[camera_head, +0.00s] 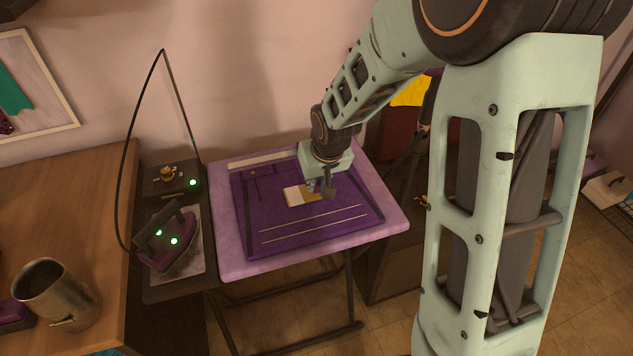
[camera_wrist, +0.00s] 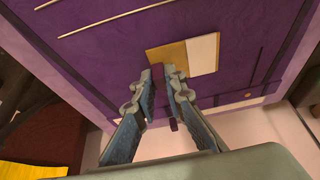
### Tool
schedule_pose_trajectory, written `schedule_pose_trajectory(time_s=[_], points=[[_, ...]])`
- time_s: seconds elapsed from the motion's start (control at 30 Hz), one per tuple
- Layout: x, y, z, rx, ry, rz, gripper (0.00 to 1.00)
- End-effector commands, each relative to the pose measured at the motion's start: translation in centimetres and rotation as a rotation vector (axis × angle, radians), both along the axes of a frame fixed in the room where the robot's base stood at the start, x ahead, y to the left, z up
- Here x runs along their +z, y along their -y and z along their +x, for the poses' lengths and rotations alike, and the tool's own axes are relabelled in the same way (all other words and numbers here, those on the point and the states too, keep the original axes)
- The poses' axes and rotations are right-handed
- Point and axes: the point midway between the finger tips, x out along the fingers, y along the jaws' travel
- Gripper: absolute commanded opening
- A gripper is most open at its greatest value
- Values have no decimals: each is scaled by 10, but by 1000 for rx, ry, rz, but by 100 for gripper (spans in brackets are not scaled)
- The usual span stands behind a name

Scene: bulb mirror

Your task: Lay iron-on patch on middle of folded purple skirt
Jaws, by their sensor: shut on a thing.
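The folded purple skirt (camera_head: 345,208) lies flat on a pink-purple padded board; the wrist view also shows its dark cloth (camera_wrist: 110,62). The iron-on patch (camera_head: 294,196), part white and part tan, is near the skirt's middle; it also shows in the wrist view (camera_wrist: 202,54). My gripper (camera_head: 314,188) comes down over the tan end. In the wrist view, my gripper's fingers (camera_wrist: 160,72) are close together, shut on the patch's tan edge. The patch looks flat and close to the cloth; I cannot tell whether it touches.
The padded board (camera_head: 232,258) stands on thin dark legs. A purple iron (camera_head: 172,240) with green lights rests on a stand to its left, with an arched cord above. A metal mug (camera_head: 52,290) stands on the wooden table (camera_head: 60,205). The wall is close behind the board.

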Motion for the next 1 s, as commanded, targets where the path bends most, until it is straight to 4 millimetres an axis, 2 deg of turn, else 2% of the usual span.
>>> schedule_pose_trajectory(time_s=[0.23,0.27,0.43,0.77,1.0], points=[[-3,0,0,0,0,0,0],[-3,0,0,0,0,0,12],[-2,0,0,0,0,0,31],[-1,0,0,0,1,0,31],[24,3,-9,-2,5,0,31]])
